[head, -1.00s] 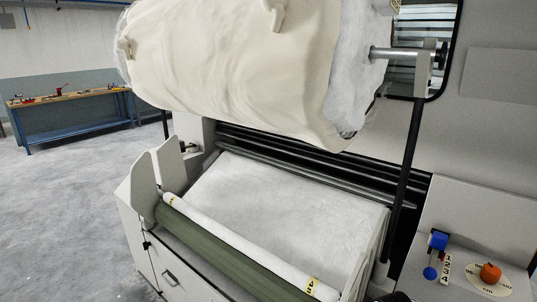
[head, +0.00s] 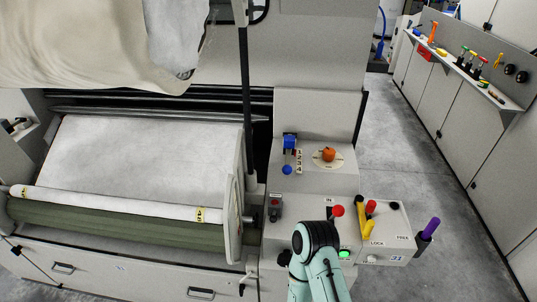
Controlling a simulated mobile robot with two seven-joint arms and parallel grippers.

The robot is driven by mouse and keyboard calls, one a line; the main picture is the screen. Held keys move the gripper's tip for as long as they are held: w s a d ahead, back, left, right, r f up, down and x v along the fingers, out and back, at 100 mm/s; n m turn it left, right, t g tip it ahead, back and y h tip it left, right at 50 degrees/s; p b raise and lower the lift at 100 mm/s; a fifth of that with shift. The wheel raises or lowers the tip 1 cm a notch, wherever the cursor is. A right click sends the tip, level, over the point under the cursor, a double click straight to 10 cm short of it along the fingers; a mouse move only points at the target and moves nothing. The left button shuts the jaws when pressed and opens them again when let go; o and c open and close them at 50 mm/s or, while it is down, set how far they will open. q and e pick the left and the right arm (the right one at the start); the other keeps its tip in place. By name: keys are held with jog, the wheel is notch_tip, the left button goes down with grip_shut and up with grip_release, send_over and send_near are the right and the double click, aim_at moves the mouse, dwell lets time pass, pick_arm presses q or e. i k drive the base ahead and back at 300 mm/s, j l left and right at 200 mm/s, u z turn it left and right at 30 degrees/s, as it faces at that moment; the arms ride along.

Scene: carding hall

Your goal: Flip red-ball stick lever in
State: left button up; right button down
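A red ball knob (head: 337,211) stands on the grey control panel at the lower right, close to an "IN" label. Its stick is mostly hidden or too small to make out. A second red knob (head: 370,206) is just to its right, beside a yellow handle (head: 366,229). A teal and black link of my own arm rises from the bottom edge, just left of and below the red ball. No gripper fingers show, so I cannot tell whether either gripper is open or shut.
The panel also has a lit green button (head: 345,254) and a purple-topped handle (head: 430,228) at its right end. Behind it are a blue lever (head: 289,142) and an orange knob (head: 328,154). Open floor (head: 412,165) lies to the right, before a tool shelf (head: 470,68).

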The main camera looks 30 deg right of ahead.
aim_at(338, 210)
jog(key=z, duration=1.95)
